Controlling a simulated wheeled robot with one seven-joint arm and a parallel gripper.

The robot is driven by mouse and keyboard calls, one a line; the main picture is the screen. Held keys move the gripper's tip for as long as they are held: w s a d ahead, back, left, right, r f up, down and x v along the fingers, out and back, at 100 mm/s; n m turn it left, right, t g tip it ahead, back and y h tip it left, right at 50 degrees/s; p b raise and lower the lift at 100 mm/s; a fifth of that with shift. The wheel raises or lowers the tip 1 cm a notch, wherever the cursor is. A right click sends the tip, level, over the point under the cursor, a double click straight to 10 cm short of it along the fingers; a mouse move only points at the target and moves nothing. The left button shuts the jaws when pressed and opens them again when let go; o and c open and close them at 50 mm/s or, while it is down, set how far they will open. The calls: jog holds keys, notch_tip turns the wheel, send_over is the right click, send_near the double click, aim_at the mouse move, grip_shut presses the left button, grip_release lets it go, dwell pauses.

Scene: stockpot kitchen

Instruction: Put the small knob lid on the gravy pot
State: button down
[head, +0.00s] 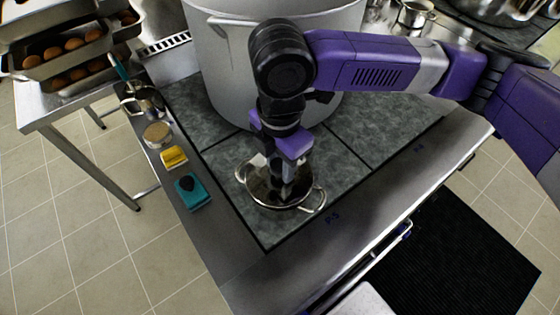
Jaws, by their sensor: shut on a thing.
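A small steel pot with two loop handles, the gravy pot (311,201), stands on the front left part of the dark cooktop. My gripper (281,188) points straight down over the middle of this pot. It is shut, and its fingertips and the knob between them are mostly hidden by my own wrist. A shiny round lid (259,186) shows around the fingers, within the pot's outline. I cannot tell whether the lid rests on the rim or hangs just above it.
A large stockpot (222,65) stands close behind my wrist. On the left ledge are a teal block (193,192), a yellow sponge (173,157), a round tin (157,134) and a small metal pot (147,100). The cooktop right of the gravy pot (385,130) is clear.

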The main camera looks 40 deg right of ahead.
jog(key=shift+f, duration=0.5)
dwell(0.6)
jog(key=c, duration=0.9)
grip_release()
jog(key=shift+o, duration=0.2)
jog(key=shift+r, duration=0.1)
